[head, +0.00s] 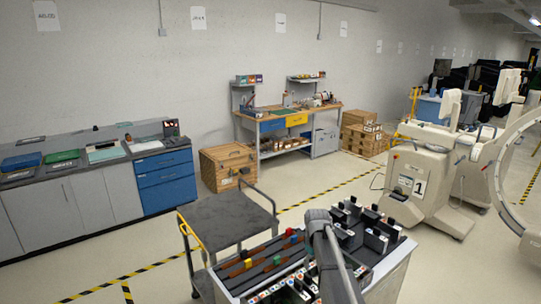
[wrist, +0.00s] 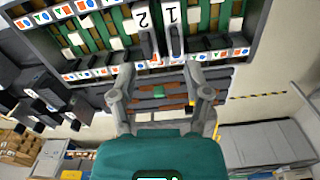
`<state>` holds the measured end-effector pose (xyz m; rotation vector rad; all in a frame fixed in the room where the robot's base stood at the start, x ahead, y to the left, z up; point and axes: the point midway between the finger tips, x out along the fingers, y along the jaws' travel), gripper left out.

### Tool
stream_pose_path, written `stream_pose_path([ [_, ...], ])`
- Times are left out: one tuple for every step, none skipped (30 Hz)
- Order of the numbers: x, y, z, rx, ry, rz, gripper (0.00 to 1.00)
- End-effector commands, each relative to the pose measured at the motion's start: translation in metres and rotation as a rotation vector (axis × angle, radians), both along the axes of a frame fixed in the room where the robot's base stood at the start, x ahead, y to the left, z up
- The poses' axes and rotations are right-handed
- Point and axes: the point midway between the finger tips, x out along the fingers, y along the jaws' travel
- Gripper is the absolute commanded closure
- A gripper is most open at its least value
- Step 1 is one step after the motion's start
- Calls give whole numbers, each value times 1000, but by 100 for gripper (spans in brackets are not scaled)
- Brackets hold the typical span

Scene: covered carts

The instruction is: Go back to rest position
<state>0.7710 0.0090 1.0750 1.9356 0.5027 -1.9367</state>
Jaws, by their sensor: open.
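My gripper (wrist: 158,76) is open in the wrist view, its two grey fingers spread apart with nothing held between them. Just beyond the fingertips are two dark upright pieces with white labels, one marked 2 (wrist: 143,18) and one marked 1 (wrist: 171,16); the labels appear upside down. They stand at a rack with green strips and rows of coloured-symbol labels (wrist: 215,53). I cannot tell the exact gap to them. In the head view my grey arm (head: 335,252) reaches over the cart at the bottom; its gripper cannot be made out there.
The cart (head: 393,266) carries several black upright holders (head: 375,240) and brown strips with coloured blocks. A dark-topped trolley (head: 228,216) stands beside it. A workbench (head: 285,118), wooden crates (head: 227,166) and a white machine marked 1 (head: 415,180) stand farther off. Open floor lies between.

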Motion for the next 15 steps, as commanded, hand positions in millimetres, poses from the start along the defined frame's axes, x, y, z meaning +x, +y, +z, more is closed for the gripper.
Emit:
stream_pose_path([
  [-30,-1,-7,0,0,-38,38],
  [-43,-2,-10,0,0,-63,38],
  [-61,-3,-13,0,0,-99,38],
  [-74,-3,-15,0,0,-127,38],
  [-88,-4,-18,0,0,-156,38],
  [-106,-5,-21,0,0,-195,38],
  [-119,-5,-23,0,0,-225,38],
  [-132,-6,-26,-1,1,-254,38],
  [-149,-6,-29,-1,1,-291,38],
  [-161,-7,-31,-2,0,-318,38],
  [-172,-7,-33,-2,0,-345,38],
  [-186,-8,-35,-2,0,-377,38],
  [-195,-8,-36,-2,0,-399,38],
  [-203,-8,-37,-2,0,-419,38],
  [-212,-9,-39,-2,0,-442,38],
])
